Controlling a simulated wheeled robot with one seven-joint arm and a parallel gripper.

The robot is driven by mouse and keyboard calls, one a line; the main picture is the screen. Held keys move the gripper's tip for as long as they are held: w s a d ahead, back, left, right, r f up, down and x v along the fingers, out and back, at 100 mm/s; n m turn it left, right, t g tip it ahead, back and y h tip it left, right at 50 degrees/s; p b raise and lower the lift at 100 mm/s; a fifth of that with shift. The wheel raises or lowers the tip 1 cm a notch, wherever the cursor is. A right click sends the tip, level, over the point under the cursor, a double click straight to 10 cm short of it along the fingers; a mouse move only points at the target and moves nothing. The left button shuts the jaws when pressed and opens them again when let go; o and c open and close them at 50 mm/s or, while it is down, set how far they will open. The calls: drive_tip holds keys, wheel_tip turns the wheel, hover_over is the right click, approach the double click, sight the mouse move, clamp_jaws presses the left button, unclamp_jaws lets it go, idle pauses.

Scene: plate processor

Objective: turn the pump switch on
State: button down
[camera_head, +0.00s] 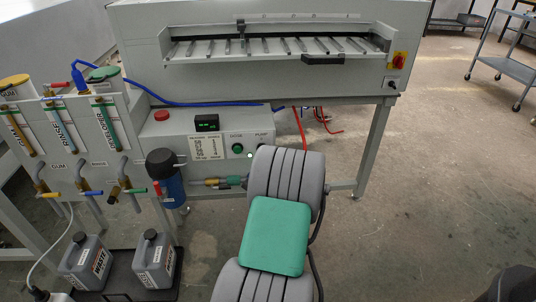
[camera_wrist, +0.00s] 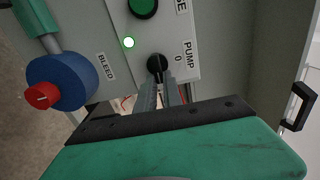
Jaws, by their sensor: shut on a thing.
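The pump switch (camera_wrist: 155,63) is a small black rotary knob on the light grey control panel, beside the printed words PUMP and 0. In the wrist view, the two grey fingers of my gripper (camera_wrist: 159,82) meet at the knob and are shut on it. The fingertips cover its lower part, so its exact angle is hard to read. In the camera_head view my arm covers the gripper and most of the switch; only the PUMP label shows above it.
A green button (camera_wrist: 143,7) and a lit white-green lamp (camera_wrist: 129,43) sit close to the knob. A blue valve with a red cap (camera_wrist: 62,84) stands by the BLEED label. The panel box (camera_head: 181,126) has a red button and display. Waste jugs (camera_head: 154,259) stand lower left.

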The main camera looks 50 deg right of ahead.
idle(0.3)
drive_tip(key=c, duration=1.5)
unclamp_jaws()
drive_tip(key=v, duration=0.8)
drive_tip(key=shift+b, duration=0.4)
drive_tip(key=shift+d, duration=0.1)
